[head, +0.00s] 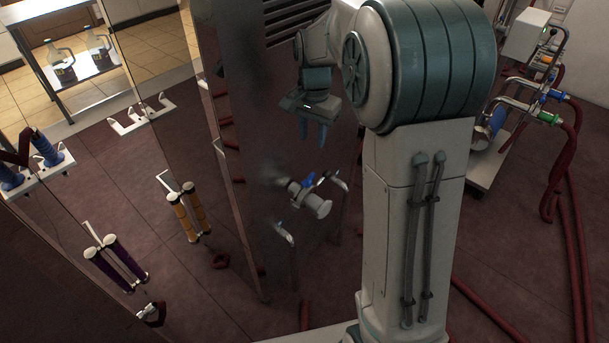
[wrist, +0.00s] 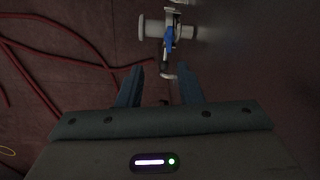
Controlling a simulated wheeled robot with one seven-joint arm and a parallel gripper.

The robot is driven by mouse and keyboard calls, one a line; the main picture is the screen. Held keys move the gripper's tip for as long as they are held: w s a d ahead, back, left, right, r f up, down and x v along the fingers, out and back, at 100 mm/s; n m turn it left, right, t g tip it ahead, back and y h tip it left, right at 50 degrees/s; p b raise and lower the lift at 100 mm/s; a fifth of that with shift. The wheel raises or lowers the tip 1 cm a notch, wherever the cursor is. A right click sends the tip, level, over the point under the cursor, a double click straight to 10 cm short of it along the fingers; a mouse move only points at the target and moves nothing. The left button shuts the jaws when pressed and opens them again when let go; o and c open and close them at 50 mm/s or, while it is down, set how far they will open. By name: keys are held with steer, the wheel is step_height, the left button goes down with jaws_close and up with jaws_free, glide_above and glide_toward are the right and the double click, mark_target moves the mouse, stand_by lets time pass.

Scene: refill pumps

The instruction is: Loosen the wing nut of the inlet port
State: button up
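A metal pipe fitting (head: 318,207) with a blue part (head: 308,181) sticks out of the dark glossy panel. I cannot tell whether the blue part is the wing nut or a valve lever, nor whether this is the inlet port. The fitting shows at the top of the wrist view (wrist: 152,28), with its blue part (wrist: 170,39). My gripper (head: 313,145) is above the fitting in the head view, fingers down. In the wrist view my gripper (wrist: 160,72) has its fingers apart, with nothing held between them, short of the fitting.
A dark panel (head: 270,110) stands beside the gripper, with a bent metal handle (head: 286,233) below the fitting. Red hoses (head: 575,220) hang at the right near a wheeled machine (head: 490,155). Purple (head: 117,262) and orange (head: 184,218) cylinders are at the left.

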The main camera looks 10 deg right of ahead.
mark_target(308, 177)
steer(key=shift+m, duration=0.6)
steer(key=w+f, duration=0.1)
steer(key=f, duration=0.4)
steer(key=w+f+b, duration=0.1)
steer(key=f, duration=0.5)
steer(key=w+f+b, duration=0.1)
steer(key=f, duration=0.5)
steer(key=shift+w+f, duration=0.15)
steer(key=shift+f, duration=0.1)
jaws_close()
